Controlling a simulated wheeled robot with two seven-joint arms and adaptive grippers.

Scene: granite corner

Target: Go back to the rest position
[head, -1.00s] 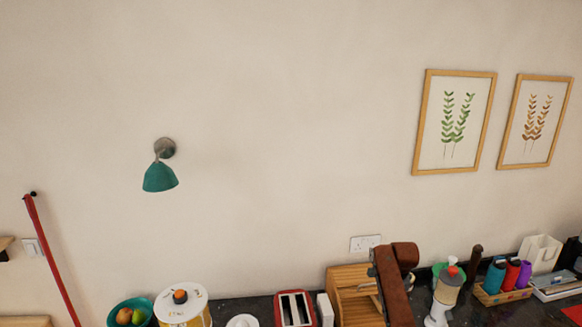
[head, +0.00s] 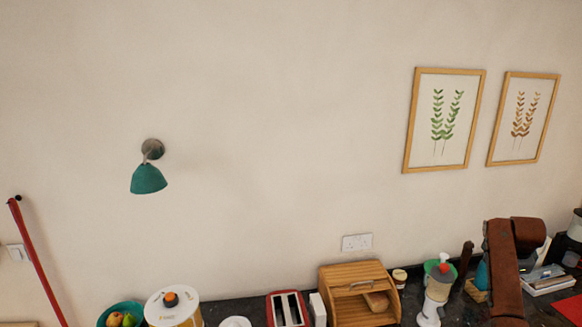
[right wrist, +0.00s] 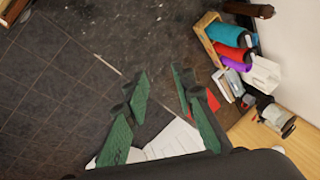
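My right gripper (right wrist: 162,88) shows in the right wrist view with its two green-padded fingers apart and nothing between their tips. It hangs above the dark counter and the tiled floor. My rust-brown right arm (head: 503,270) rises at the lower right of the head view, in front of the counter items; its gripper cannot be made out there. My left arm and left gripper are not in view.
Along the counter stand a fruit bowl (head: 120,308), a white-lidded container (head: 172,306), a red toaster (head: 287,310), a wooden bread box (head: 345,290) and a blender (head: 437,290). The wrist view shows a wooden tray (right wrist: 205,22) with coloured bottles.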

